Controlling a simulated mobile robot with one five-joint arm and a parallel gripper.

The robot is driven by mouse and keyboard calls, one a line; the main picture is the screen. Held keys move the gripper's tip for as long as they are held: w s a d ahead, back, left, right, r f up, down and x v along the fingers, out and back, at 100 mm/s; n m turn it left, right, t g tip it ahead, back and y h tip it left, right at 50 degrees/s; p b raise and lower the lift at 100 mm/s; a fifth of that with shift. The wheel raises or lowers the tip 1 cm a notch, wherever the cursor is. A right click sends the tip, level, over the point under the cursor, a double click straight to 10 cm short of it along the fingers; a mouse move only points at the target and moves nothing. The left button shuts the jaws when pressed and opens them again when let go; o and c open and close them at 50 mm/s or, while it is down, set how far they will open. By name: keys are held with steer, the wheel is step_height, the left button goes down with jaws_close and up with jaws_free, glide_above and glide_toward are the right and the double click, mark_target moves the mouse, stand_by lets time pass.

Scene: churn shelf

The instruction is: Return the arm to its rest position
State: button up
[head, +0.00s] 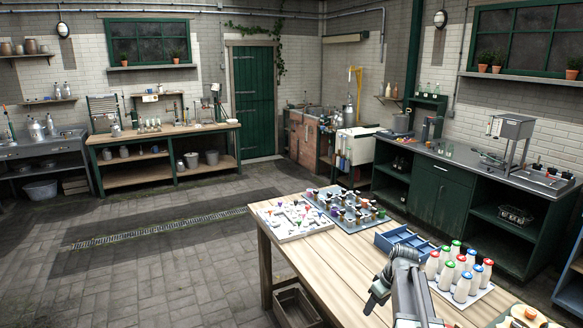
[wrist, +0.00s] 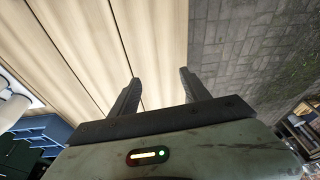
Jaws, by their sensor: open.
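My gripper (head: 374,301) is over the wooden table, near its front left edge in the head view. In the wrist view, the two dark fingers of my gripper (wrist: 159,77) stand apart with only bare planks beyond them. The gripper is open and empty. My arm lies across the lower middle of the head view and hides part of the table (head: 335,263).
White bottles with coloured caps (head: 461,273) stand just right of my arm. A blue divided tray (head: 404,241) is behind it. A white tray (head: 293,232) and a grey tray (head: 347,222) hold small items. Stone floor (head: 160,275) is open to the left.

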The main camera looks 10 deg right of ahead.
steer(key=s+a, duration=0.4)
steer(key=a, duration=1)
steer(key=s+a+m+g+h, duration=0.1)
steer(key=s+a+m, duration=0.3)
steer(key=s, duration=0.6)
steer(key=shift+a+f+m+g+h, duration=0.3)
steer(key=shift+a+f+m+g, duration=0.1)
steer(key=shift+m+g, duration=0.3)
